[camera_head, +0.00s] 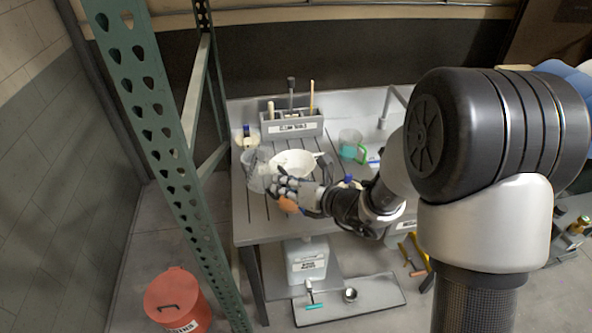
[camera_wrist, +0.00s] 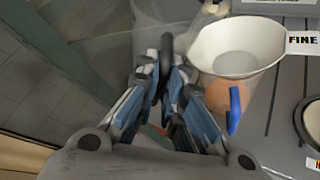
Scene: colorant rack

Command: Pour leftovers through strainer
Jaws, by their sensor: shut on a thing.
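My gripper (camera_head: 278,186) is at the left front of the worktable. In the wrist view its fingers (camera_wrist: 167,78) are closed around a dark upright handle (camera_wrist: 166,45). The handle appears to belong to a clear jug (camera_head: 256,172) just beyond the fingers; its contents are unclear. A white, wide-mouthed cone strainer (camera_head: 292,160) is right beside the jug and also shows in the wrist view (camera_wrist: 238,42), right of my fingers. A rounded orange part (camera_wrist: 214,94) shows below its rim, with a blue piece (camera_wrist: 235,108) in front. My gripper hides part of both.
A grey tool caddy (camera_head: 292,128) stands at the back. A clear cup with a green handle (camera_head: 352,146) is to the right. A green perforated post (camera_head: 160,140) rises close on the left. A white "FINE" label (camera_wrist: 303,42) lies by the strainer. A red bin (camera_head: 178,298) stands on the floor.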

